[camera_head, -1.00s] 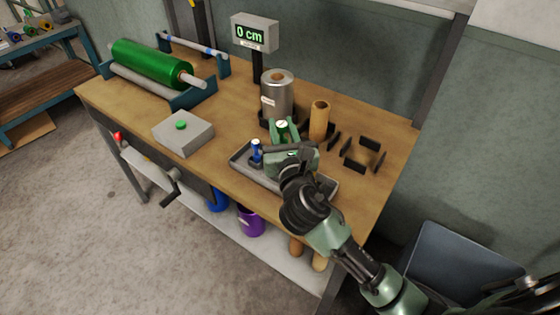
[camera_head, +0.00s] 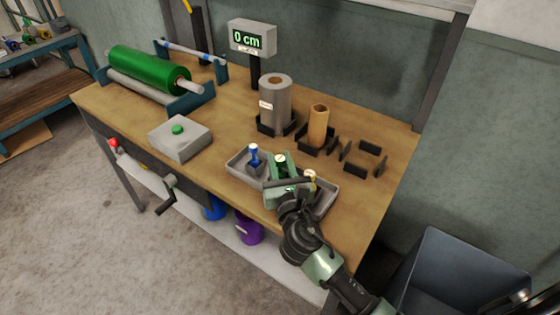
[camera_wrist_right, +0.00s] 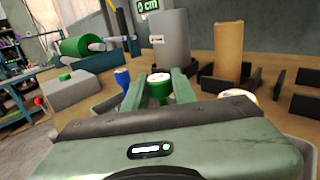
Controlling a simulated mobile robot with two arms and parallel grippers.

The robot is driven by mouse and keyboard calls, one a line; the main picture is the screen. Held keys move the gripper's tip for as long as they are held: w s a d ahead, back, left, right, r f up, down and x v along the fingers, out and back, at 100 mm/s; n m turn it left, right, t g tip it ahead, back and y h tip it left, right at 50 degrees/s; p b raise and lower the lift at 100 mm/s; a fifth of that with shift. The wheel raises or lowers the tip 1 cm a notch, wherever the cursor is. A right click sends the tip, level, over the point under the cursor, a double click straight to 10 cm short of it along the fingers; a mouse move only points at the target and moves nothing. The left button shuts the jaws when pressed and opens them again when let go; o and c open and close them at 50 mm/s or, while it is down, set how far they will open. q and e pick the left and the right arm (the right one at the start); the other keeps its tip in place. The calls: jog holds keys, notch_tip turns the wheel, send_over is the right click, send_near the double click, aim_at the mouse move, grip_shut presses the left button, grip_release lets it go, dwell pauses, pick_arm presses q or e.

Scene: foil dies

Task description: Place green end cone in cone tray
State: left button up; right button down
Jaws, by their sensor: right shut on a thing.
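The green end cone (camera_wrist_right: 158,88), with a white top, is between the fingers of my right gripper (camera_wrist_right: 157,90) in the right wrist view. The right gripper (camera_head: 281,165) is shut on it, and the cone's light top (camera_head: 280,158) shows between the fingers in the head view. They are over the middle of the grey cone tray (camera_head: 238,164). Whether the cone touches the tray floor is hidden. A blue cone (camera_head: 254,160) stands in the tray's left part, and a yellow and white cone (camera_head: 310,180) is at its right. My left gripper is out of view.
Behind the tray stand a grey roll (camera_head: 275,103) and a brown tube (camera_head: 318,124) among black blocks (camera_head: 369,146). A grey box with a green button (camera_head: 177,130) is to the left. A green roll (camera_head: 148,70) and a 0 cm display (camera_head: 250,38) are farther back.

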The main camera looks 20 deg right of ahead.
jog(key=c, duration=1.6)
grip_release()
jog(key=shift+f, duration=0.15)
jog(key=o, duration=0.5)
jog(key=shift+c, duration=0.2)
jog(key=shift+r, duration=0.2)
jog(key=s, duration=0.3)
jog(key=s+a, duration=0.1)
jog(key=s, duration=0.3)
jog(key=s+b, duration=0.1)
jog(key=s, duration=0.3)
jog(key=shift+a, duration=0.2)
jog(key=shift+s, duration=0.5)
